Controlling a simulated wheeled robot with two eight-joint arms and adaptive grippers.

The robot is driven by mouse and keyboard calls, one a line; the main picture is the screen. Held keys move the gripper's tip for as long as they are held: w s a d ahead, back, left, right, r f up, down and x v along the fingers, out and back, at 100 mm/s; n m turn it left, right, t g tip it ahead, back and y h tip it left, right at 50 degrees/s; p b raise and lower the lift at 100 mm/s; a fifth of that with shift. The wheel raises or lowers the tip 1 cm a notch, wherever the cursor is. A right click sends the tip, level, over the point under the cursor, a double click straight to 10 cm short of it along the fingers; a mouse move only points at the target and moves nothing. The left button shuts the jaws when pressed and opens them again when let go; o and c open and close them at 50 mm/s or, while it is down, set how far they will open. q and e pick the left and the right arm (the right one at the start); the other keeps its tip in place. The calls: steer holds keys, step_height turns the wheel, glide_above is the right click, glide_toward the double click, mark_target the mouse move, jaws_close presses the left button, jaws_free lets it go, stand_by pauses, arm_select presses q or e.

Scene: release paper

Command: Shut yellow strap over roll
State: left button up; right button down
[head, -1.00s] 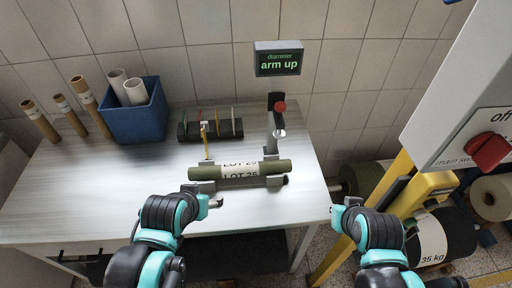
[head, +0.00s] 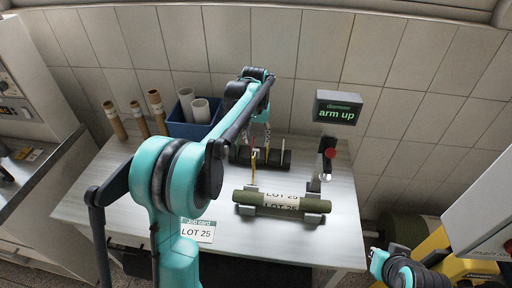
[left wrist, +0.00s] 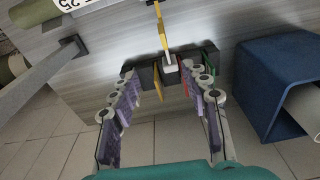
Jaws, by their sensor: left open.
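The olive-green roll (head: 284,200) with a LOT 25 label lies across grey supports on the table. At the top left of the left wrist view a piece of it shows (left wrist: 18,14). The yellow strap (head: 253,168) stands raised behind the roll's left part. In the left wrist view the strap (left wrist: 161,30) runs down to a pale end block (left wrist: 170,64). My left gripper (left wrist: 168,72) is open, its fingers on either side of that block with gaps showing; contact is not visible. In the head view my left arm reaches over the table. My right gripper (head: 376,256) is low at the right, its fingers unclear.
A dark rack with coloured dividers (head: 281,159) stands behind the strap. A blue bin (head: 180,121) with pale tubes and several brown tubes stand at the back left. A post with a red knob (head: 330,152) and a display (head: 337,109) are right of the rack. A LOT 25 card (head: 197,232) lies at the front.

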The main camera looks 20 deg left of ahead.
arm_select(q)
steer(key=g+p, duration=0.1)
glide_above(256, 150)
steer(key=shift+n, duration=0.3)
step_height(256, 150, down, 4)
steer(key=shift+f, duration=0.2)
step_height(256, 150, down, 8)
steer(key=shift+r+b, duration=0.1)
steer(key=shift+b, duration=0.8)
jaws_close()
